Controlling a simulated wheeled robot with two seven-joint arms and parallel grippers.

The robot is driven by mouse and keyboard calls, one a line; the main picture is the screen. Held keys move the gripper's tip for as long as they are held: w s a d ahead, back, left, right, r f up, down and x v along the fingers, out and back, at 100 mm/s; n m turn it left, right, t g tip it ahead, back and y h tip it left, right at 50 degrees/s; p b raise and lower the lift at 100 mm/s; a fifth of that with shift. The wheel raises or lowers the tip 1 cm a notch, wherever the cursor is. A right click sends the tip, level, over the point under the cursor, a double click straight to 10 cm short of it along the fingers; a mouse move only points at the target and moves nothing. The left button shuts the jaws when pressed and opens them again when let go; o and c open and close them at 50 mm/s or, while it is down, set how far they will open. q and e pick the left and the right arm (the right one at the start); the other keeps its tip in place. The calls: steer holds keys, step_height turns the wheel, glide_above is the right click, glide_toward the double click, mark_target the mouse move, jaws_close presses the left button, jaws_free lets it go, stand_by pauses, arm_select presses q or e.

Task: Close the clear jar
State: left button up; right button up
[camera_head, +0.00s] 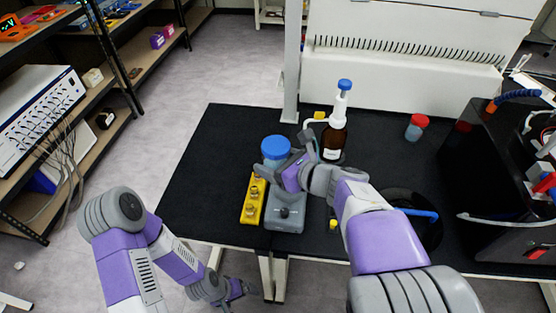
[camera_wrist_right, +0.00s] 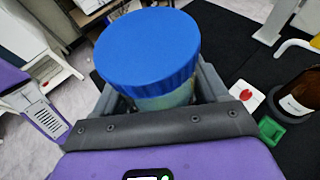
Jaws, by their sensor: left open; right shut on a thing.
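The clear jar (camera_head: 270,163) stands upright behind the grey bench device, with a wide blue lid (camera_head: 275,147) over its mouth. In the right wrist view the blue lid (camera_wrist_right: 148,45) fills the upper middle, and a pale strip of the jar (camera_wrist_right: 165,99) shows beneath it. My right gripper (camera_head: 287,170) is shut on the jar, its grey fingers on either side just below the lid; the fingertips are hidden. Whether the lid is fully tightened cannot be told. My left gripper (camera_head: 243,287) is open and empty, low in front of the table edge.
A yellow block with metal fittings (camera_head: 252,202) and a grey device with a knob (camera_head: 287,213) lie in front of the jar. A brown dispenser bottle (camera_head: 333,140) stands close right. A red-lidded jar (camera_head: 416,127) stands farther right. The black table (camera_head: 205,165) is clear at left.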

jaws_close()
arm_select(q)
steer(key=shift+f, duration=0.15)
arm_select(e)
steer(key=shift+f, duration=0.15)
